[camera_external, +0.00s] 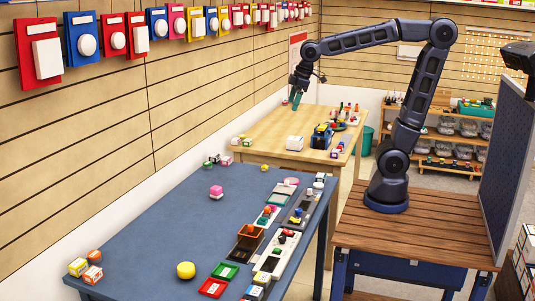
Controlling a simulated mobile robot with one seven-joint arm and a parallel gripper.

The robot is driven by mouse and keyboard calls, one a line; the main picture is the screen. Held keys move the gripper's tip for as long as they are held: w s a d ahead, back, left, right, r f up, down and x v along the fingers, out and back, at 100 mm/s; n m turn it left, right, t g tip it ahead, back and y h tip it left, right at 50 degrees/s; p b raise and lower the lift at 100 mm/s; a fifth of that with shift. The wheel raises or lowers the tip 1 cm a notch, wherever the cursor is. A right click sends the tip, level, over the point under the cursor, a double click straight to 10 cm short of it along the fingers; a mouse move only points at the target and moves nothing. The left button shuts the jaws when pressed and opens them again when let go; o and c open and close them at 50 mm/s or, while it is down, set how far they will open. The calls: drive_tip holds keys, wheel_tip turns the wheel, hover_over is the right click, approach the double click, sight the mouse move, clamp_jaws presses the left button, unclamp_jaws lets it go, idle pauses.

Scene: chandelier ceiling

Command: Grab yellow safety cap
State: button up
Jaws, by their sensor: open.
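A round, dome-like yellow object (186,270) stands on the blue table near its front edge; it may be the yellow safety cap, but I cannot tell for sure. A much smaller yellow-orange object (264,167) lies near the far end of the same table. My gripper (296,101) hangs pointing down near the far left corner of the wooden table, well away from both yellow objects. It is open, and its teal fingertips are small in this view. I see nothing held between them.
The blue table (150,235) holds a pink item (216,192), red and green trays (225,271), and several small parts along its right side. The blue table's middle is largely clear.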

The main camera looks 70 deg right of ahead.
drive_tip(key=w+a+f+n+g, duration=0.15)
drive_tip(key=w+a+n, duration=0.25)
drive_tip(key=w+a, duration=0.9)
drive_tip(key=n+g, duration=0.2)
drive_tip(key=n, duration=0.9)
hover_over(186, 267)
wheel_tip(186, 267, down, 31)
drive_tip(key=shift+a+f, duration=0.4)
drive_tip(key=shift+f, duration=0.2)
wheel_tip(186, 267, down, 5)
drive_tip(key=shift+w+d+f, duration=0.1)
drive_tip(key=shift+d+f, duration=0.05)
drive_tip(key=shift+f, duration=0.75)
drive_tip(key=shift+s+d+f, duration=0.1)
drive_tip(key=shift+d+f, duration=0.1)
drive_tip(key=shift+f, duration=0.65)
drive_tip(key=shift+w+d+f, duration=0.1)
drive_tip(key=shift+d+f, duration=0.05)
drive_tip(key=shift+f, duration=0.75)
drive_tip(key=c, duration=1.1)
drive_tip(key=shift+o, duration=0.2)
